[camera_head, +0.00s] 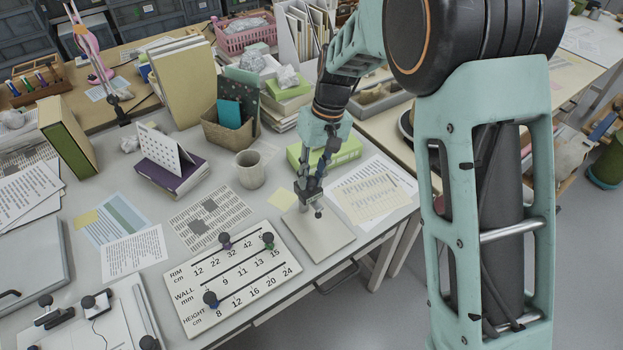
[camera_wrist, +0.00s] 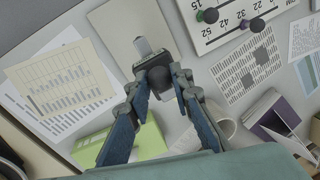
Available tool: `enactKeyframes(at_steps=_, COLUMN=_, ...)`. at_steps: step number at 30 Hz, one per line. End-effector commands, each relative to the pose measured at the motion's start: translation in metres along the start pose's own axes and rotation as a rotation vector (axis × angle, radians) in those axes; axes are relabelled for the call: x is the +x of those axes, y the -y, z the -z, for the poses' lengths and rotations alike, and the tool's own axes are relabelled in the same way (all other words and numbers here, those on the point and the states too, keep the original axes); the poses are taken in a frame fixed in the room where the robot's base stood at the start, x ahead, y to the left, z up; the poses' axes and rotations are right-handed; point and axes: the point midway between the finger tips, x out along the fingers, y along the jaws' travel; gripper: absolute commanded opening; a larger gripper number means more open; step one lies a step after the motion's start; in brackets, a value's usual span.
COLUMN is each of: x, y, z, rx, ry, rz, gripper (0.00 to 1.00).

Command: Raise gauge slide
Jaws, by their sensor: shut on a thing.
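The gauge's pale flat base plate (camera_head: 333,243) lies near the table's front edge; it also shows in the wrist view (camera_wrist: 118,27). A grey metal upright (camera_wrist: 143,46) rises from the plate, with a dark block and a round black knob (camera_wrist: 160,79) on it, which I take for the gauge slide. My gripper (camera_wrist: 160,90) points down over the plate, its two fingers shut on the knob from both sides. In the head view, my gripper (camera_head: 310,193) hides most of the upright, so the slide's height is hard to tell.
A white board (camera_head: 235,281) marked RIM, WALL and HEIGHT, with three knobs, lies left of the plate. A yellow note (camera_head: 282,199) lies close beside the plate.

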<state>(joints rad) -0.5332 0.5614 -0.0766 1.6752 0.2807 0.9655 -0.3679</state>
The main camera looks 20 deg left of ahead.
Motion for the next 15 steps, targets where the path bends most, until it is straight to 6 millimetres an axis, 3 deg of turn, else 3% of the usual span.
enactKeyframes(at_steps=7, x=-0.0006, y=-0.0003, z=0.0014, rx=0.000, ry=-0.005, rz=-0.001, gripper=0.00)
enactKeyframes(at_steps=8, x=-0.0005, y=-0.0003, z=0.0014, rx=0.000, ry=-0.004, rz=-0.001, gripper=0.24)
enactKeyframes(at_steps=12, x=-0.0002, y=-0.0003, z=0.0010, rx=0.000, ry=-0.003, rz=-0.001, gripper=0.38)
enactKeyframes(at_steps=15, x=0.0000, y=-0.0003, z=0.0008, rx=0.000, ry=-0.003, rz=-0.001, gripper=0.38)
